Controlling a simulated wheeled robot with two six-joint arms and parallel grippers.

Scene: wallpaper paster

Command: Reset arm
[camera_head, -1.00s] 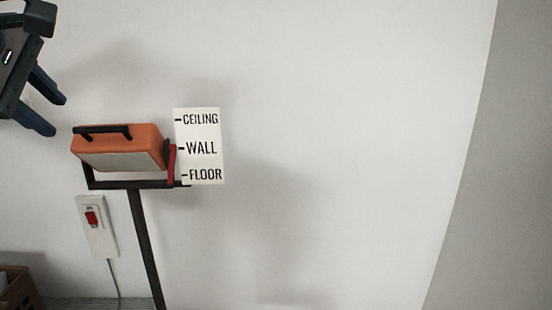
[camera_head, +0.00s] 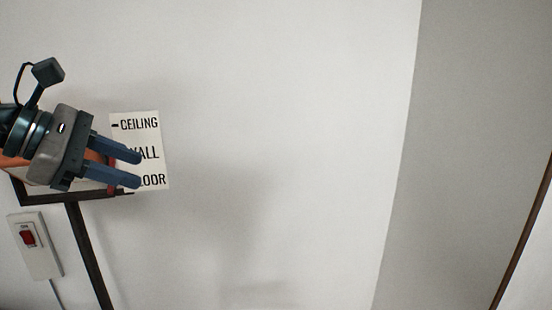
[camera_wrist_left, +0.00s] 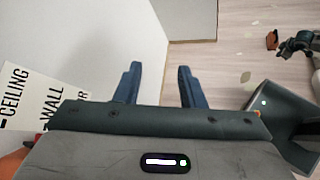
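My left gripper (camera_head: 138,168) is open, with a gap between its two blue fingers and nothing between them. It is in front of the orange lamp (camera_head: 12,162) and the white sign (camera_head: 150,120), hiding most of the lamp and part of the lettering. Whether it touches either cannot be told. The left wrist view shows its two fingers apart (camera_wrist_left: 159,72), with the sign (camera_wrist_left: 40,92) to their left.
The lamp's dark stand (camera_head: 88,255) runs down below the gripper. A white switch plate with a red rocker (camera_head: 28,238) is left of it. The pale wall (camera_head: 290,130) to the right is bare. Wooden floor (camera_wrist_left: 250,20) shows in the left wrist view.

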